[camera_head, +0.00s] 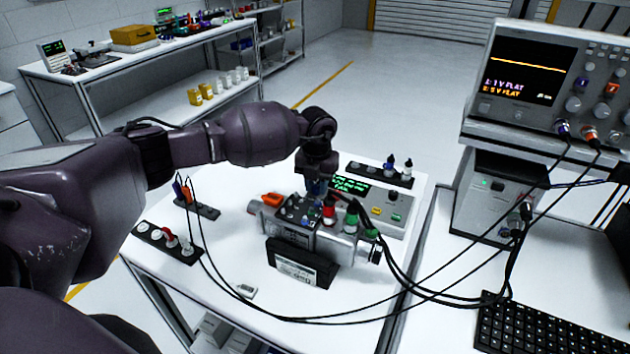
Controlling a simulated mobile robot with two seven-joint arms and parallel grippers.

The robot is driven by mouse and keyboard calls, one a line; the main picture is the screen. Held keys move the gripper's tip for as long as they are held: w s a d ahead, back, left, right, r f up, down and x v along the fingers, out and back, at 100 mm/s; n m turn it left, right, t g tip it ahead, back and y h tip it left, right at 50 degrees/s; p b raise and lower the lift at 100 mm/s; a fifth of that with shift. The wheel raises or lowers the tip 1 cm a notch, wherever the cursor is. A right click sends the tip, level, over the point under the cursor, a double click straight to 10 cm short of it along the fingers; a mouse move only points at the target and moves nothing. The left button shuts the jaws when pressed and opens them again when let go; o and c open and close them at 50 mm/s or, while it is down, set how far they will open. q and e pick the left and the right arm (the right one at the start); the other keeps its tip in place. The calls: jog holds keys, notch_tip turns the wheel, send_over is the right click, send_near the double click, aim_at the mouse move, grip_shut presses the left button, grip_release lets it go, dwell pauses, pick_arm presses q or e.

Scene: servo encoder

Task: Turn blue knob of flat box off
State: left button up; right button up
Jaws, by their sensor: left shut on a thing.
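The flat box (398,220) is a low light-grey unit with a green-lit display (351,185), a yellow and a green button and a dark knob on its top. It lies on the white table behind the servo motor assembly (335,243). My left gripper (317,188) points down at the box's left end, just behind the motor. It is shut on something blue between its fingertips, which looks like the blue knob. The fingers hide most of it, so its turned position cannot be read. My right gripper is not in view.
Red and green plugs (351,216) with black cables rise from the motor, close to the gripper's right. A rack of plugs (378,175) lies behind the box. An oscilloscope (540,85) stands at the right.

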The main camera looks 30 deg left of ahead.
pick_arm(q)
jog(key=shift+r+n, duration=0.1)
jog(key=shift+n, duration=0.3)
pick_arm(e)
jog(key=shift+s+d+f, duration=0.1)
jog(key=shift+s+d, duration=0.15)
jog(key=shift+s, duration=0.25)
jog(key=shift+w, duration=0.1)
pick_arm(q)
jog(key=o, duration=0.7)
jog(key=shift+o, duration=1.2)
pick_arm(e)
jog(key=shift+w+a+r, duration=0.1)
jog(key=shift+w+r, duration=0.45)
